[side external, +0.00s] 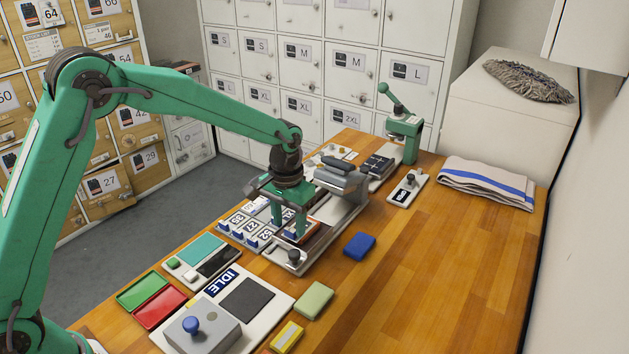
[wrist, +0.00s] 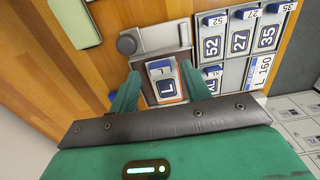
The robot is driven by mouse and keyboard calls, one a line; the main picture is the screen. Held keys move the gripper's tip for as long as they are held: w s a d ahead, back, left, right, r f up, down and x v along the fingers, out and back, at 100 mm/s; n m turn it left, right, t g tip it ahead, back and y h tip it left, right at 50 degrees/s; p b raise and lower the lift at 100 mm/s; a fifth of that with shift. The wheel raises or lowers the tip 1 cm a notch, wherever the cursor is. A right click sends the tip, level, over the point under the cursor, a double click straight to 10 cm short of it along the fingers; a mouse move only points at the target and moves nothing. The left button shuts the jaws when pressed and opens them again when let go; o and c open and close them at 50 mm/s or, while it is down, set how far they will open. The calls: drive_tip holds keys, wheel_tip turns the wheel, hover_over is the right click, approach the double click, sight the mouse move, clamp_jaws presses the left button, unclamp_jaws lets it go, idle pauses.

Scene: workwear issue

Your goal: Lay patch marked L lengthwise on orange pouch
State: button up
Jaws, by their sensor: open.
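The patch marked L (wrist: 167,88), white with a dark blue letter panel, lies between my gripper's fingers in the wrist view. My gripper (wrist: 162,82) is open, with one green finger on each side of the patch; I cannot tell whether they touch it. Thin orange edges show around the patch, seemingly the orange pouch (wrist: 152,101) under it, mostly hidden. In the side view my gripper (side external: 287,224) is low over the fixture, and its fingers hide most of the patch and pouch.
A rack of numbered patches (wrist: 240,38) stands close beside my gripper. A grey roller-like part (side external: 342,180) is on the fixture behind. A blue block (side external: 359,246), a pale green block (side external: 314,300) and a yellow block (side external: 287,337) lie nearby. The right side of the table is mostly clear.

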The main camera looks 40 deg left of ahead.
sight(289, 230)
wheel_tip(289, 230, up, 10)
drive_tip(key=shift+r, duration=0.2)
idle(0.8)
drive_tip(key=s+a+r+t, duration=0.1)
drive_tip(key=s+a+r, duration=0.25)
drive_tip(key=s, duration=0.25)
drive_tip(key=s+a+r+t, duration=0.2)
drive_tip(key=s+a+r, duration=0.1)
drive_tip(key=s+r, duration=0.3)
drive_tip(key=s+a+f+t, duration=0.1)
drive_tip(key=s, duration=0.6)
drive_tip(key=s+a+f+t, duration=0.1)
drive_tip(key=s+a+f, duration=0.1)
drive_tip(key=s, duration=0.5)
drive_tip(key=shift+s+f+t, duration=0.15)
drive_tip(key=shift+s+t, duration=0.15)
drive_tip(key=shift+s, duration=0.05)
drive_tip(key=shift+a, duration=0.1)
